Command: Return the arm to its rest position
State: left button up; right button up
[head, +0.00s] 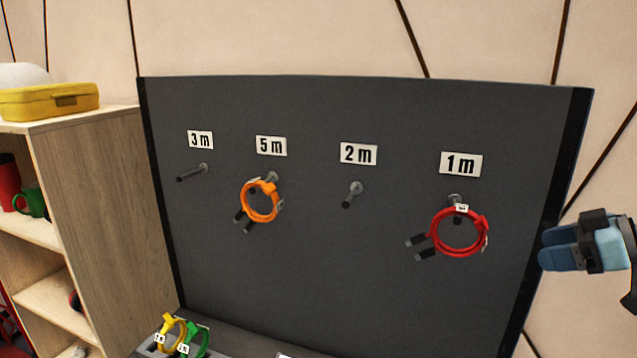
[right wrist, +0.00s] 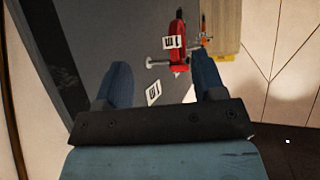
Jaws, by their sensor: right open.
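My right gripper (head: 545,247) is at the right edge of the head view, past the right edge of the dark board (head: 320,250). Its blue fingers are open and empty, also in the right wrist view (right wrist: 160,78). A red cable coil (head: 435,236) hangs on the peg under the "1 m" label (head: 460,164), left of the gripper and apart from it. It shows beyond the fingers in the right wrist view (right wrist: 179,45). An orange cable coil (head: 246,203) hangs on the "5 m" peg. My left gripper is out of view.
The "3 m" peg (head: 192,173) and "2 m" peg (head: 352,195) are bare and stick out. A yellow coil (head: 172,330) and a green coil (head: 198,340) are below the board. A wooden shelf (head: 95,200) with a yellow case (head: 50,101) stands left.

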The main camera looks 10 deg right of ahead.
jog(key=s+a+f+m+h+p, duration=0.1)
jog(key=a+f+m+h+p, duration=0.2)
jog(key=f, duration=1.1)
jog(key=s+a+f+m+h+p, duration=0.1)
jog(key=a+f+m+p, duration=0.3)
jog(key=f, duration=1)
jog(key=s+a+f, duration=0.3)
jog(key=s+a, duration=0.1)
jog(key=a, duration=0.3)
jog(key=s+a+f+n+t+p, duration=0.1)
jog(key=s+a+f, duration=0.2)
jog(key=a, duration=0.4)
jog(key=s+a+f+n+p, duration=0.1)
jog(key=s+a+f, duration=0.2)
jog(key=s+a, duration=0.2)
jog(key=shift+s+a+t, duration=0.25)
jog(key=shift+a+t, duration=0.05)
jog(key=shift+a, duration=0.8)
